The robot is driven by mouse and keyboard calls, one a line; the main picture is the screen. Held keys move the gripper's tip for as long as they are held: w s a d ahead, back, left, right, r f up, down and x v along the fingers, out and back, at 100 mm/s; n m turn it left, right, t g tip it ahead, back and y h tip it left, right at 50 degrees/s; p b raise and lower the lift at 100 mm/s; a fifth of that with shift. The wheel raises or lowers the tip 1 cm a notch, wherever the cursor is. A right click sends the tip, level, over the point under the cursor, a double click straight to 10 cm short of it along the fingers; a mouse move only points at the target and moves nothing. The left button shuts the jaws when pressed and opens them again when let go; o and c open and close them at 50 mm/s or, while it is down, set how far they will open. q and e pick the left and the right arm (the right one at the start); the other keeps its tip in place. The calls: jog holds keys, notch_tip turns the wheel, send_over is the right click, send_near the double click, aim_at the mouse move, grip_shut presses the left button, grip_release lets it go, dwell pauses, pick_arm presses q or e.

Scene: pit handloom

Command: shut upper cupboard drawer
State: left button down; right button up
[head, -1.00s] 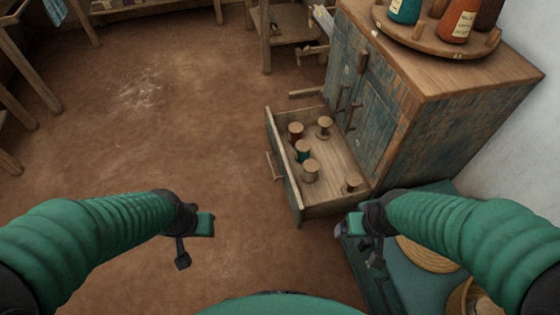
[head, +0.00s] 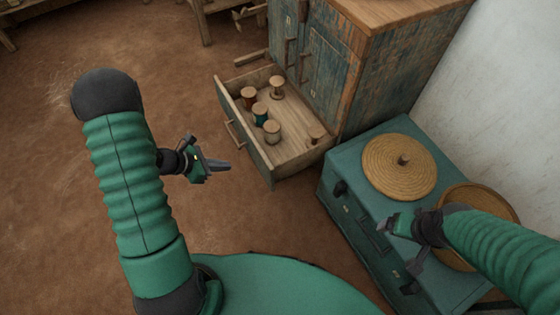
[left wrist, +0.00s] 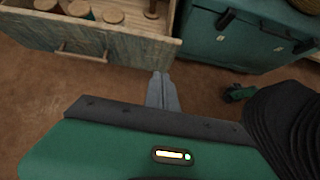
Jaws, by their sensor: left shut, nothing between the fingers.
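The wooden cupboard (head: 335,75) with worn blue paint stands at the upper middle of the head view. Its drawer (head: 262,160) is pulled far out and holds several spools. The drawer's front, with a bar handle (head: 234,135), faces left. In the left wrist view the drawer front (left wrist: 90,38) and its handle show at the upper left. My left gripper (head: 222,166) is shut and empty, left of the drawer's near corner and apart from it. Its closed fingers (left wrist: 162,92) point toward the drawer corner in the wrist view.
A teal chest (head: 350,215) stands beside the cupboard, with a round woven lid (head: 399,167) and a basket (head: 482,200) on top. A white wall (head: 500,90) closes the right side. The brown floor (head: 180,65) left of the drawer is clear.

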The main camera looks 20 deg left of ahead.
aim_at(264, 161)
pick_arm(q)
jog(key=b+x, duration=0.1)
jog(key=x, duration=0.3)
jog(key=w+r+b+x, duration=0.1)
jog(key=b+x, duration=0.1)
jog(key=x, duration=0.2)
jog(key=b+x, duration=0.2)
jog(key=x, duration=0.2)
jog(key=shift+w+d+r, duration=0.1)
jog(key=shift+w+d, duration=0.45)
jog(key=shift+w, duration=0.05)
jog(key=shift+w+d+r+b, duration=0.1)
jog(key=shift+w+d+b, duration=0.1)
jog(key=shift+b, duration=0.1)
pick_arm(e)
jog(key=x, duration=0.2)
jog(key=s+x, duration=0.1)
jog(key=x, duration=0.2)
jog(key=shift+s+d+f, duration=0.1)
jog(key=shift+d+f, duration=0.1)
jog(key=shift+f, duration=0.15)
